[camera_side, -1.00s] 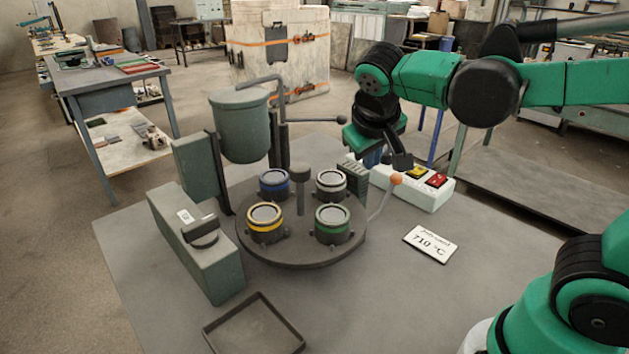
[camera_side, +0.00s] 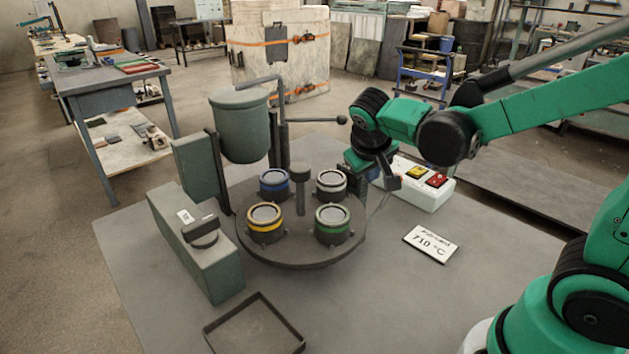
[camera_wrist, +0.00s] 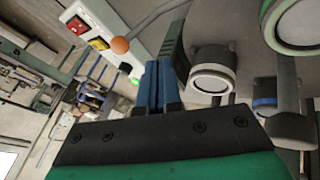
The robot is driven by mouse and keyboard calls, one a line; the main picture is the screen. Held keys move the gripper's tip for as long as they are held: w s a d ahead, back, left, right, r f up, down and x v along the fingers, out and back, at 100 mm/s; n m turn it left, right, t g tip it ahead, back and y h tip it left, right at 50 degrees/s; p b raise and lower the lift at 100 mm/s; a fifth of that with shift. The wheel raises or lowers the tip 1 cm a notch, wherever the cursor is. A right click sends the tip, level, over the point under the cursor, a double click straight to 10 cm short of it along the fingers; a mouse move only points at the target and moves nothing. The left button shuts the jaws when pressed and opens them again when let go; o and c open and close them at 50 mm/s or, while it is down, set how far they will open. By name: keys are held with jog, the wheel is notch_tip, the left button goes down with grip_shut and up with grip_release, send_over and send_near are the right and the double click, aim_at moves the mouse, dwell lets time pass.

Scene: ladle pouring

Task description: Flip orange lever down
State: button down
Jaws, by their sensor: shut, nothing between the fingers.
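The orange lever's ball knob (camera_wrist: 120,45) shows in the wrist view, with its thin grey rod (camera_wrist: 153,17) running up to the right.
A white box with a yellow button (camera_side: 415,172) and a red button (camera_side: 437,180) stands behind the lever. Several ringed cups, such as the green-ringed one (camera_side: 333,236), stand on the turntable. A 710 °C card (camera_side: 430,243) lies at the right. An empty tray (camera_side: 253,345) is in front.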

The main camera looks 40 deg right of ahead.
aim_at(384, 199)
jog(key=d+f, duration=0.1)
jog(key=d, duration=0.1)
jog(key=d+f, duration=0.2)
jog(key=shift+w, duration=0.1)
jog(key=shift+d+f, duration=0.2)
jog(key=shift+d, duration=0.45)
